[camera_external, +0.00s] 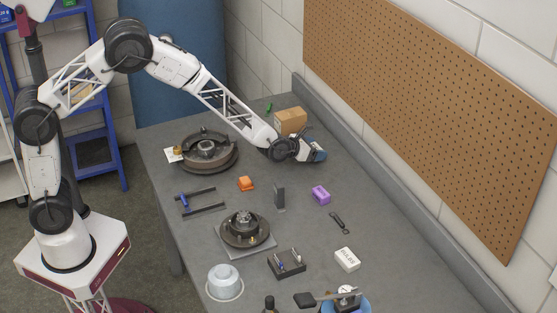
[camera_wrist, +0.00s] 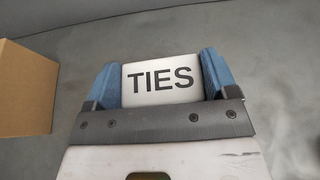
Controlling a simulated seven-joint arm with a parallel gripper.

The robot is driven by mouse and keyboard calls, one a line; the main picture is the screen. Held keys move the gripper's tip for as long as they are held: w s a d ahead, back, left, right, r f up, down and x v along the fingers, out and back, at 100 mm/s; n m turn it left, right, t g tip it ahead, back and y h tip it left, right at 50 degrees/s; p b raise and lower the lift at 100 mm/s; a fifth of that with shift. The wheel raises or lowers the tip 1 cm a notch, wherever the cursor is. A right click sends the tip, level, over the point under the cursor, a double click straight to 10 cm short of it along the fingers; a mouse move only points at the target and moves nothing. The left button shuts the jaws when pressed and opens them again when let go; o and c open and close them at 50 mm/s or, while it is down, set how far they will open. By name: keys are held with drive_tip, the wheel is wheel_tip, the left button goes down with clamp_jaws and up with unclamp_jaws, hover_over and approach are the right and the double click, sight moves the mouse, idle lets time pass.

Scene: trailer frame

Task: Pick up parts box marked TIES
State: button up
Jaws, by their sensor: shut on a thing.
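The parts box marked TIES (camera_wrist: 161,79) is a white block with dark lettering, seen from above in the wrist view. It sits between the two blue fingers of my gripper (camera_wrist: 161,80), which is shut on it. In the external view my gripper (camera_external: 317,155) is low at the far part of the bench, just right of the cardboard box. There the TIES box is hidden by the gripper. I cannot tell whether the box touches the bench.
A cardboard box (camera_external: 291,121) stands close to my gripper; it also shows in the wrist view (camera_wrist: 25,90). A round hub part (camera_external: 208,150), an orange part (camera_external: 246,184), a purple box (camera_external: 321,195) and a white box (camera_external: 347,259) are on the grey bench (camera_external: 400,275).

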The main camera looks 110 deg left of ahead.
drive_tip(key=shift+r, duration=0.7)
drive_tip(key=shift+s+d+r, duration=0.15)
drive_tip(key=shift+s+r, duration=0.05)
drive_tip(key=shift+r, duration=0.1)
drive_tip(key=s+d, duration=0.3)
drive_tip(key=s, duration=0.1)
drive_tip(key=s+d+r, duration=0.1)
drive_tip(key=s+d, duration=0.2)
drive_tip(key=d, duration=0.1)
drive_tip(key=s+d, duration=0.3)
drive_tip(key=s, duration=0.1)
drive_tip(key=shift+s+d+r, duration=0.15)
drive_tip(key=shift+s, duration=0.15)
